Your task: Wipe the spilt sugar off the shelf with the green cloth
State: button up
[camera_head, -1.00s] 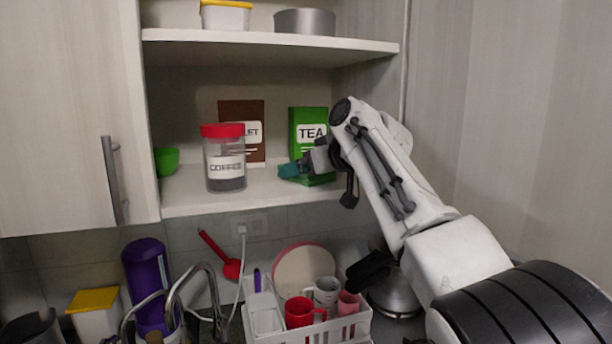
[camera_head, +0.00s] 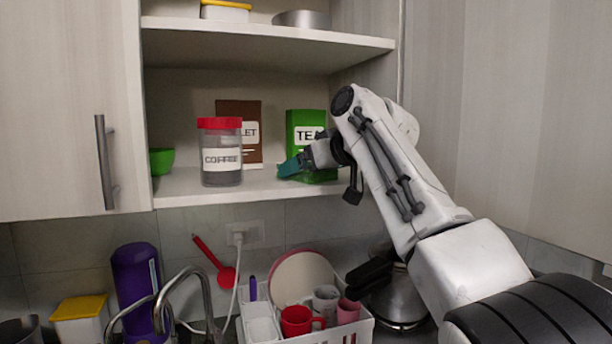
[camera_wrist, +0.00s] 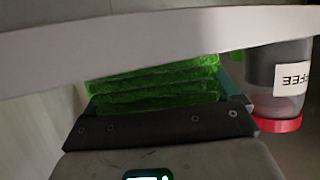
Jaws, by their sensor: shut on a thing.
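My gripper (camera_head: 296,166), with teal fingertips, is shut on the folded green cloth (camera_wrist: 155,85). The cloth's stacked folds fill the space between the fingers in the wrist view. In the head view the gripper is at the right part of the lower shelf (camera_head: 235,193), in front of the green tea box (camera_head: 305,130). A strip of green cloth (camera_head: 320,177) shows low beside the fingers. The pale shelf edge also crosses the wrist view (camera_wrist: 150,35). I cannot tell whether the cloth touches the shelf. I cannot make out any spilt sugar.
A red-lidded coffee jar (camera_head: 221,152) stands left of my gripper, with a brown box (camera_head: 240,115) behind it. A green bowl (camera_head: 162,160) is at the shelf's left. The upper shelf (camera_head: 270,45) is overhead. A dish rack (camera_head: 350,330) with mugs stands below.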

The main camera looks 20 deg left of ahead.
aim_at(283, 184)
jog(key=shift+s+d+b, duration=0.2)
jog(key=shift+s+b, duration=0.1)
jog(key=shift+b, duration=0.4)
jog(key=shift+s+d+f+b, duration=0.1)
jog(key=shift+s+d+b, duration=0.1)
jog(key=shift+b, duration=0.6)
jog(key=shift+s+b, duration=0.1)
jog(key=shift+b, duration=0.2)
jog(key=shift+s+d+b, duration=0.15)
jog(key=shift+s+b, duration=0.05)
jog(key=shift+b, duration=0.3)
jog(key=shift+s+d+f+b, duration=0.1)
jog(key=shift+s+d+b, duration=0.5)
jog(key=shift+b, duration=0.8)
jog(key=shift+s+a, duration=0.15)
jog(key=shift+a, duration=0.05)
jog(key=shift+s+a+r+p, duration=0.1)
jog(key=shift+s+a, duration=0.45)
jog(key=shift+a, duration=0.25)
jog(key=shift+s+a+r+p, duration=0.1)
jog(key=shift+s+a, duration=0.45)
jog(key=shift+a, duration=0.25)
jog(key=shift+s+a+r+p, duration=0.1)
jog(key=shift+s+a, duration=0.45)
jog(key=shift+a, duration=0.25)
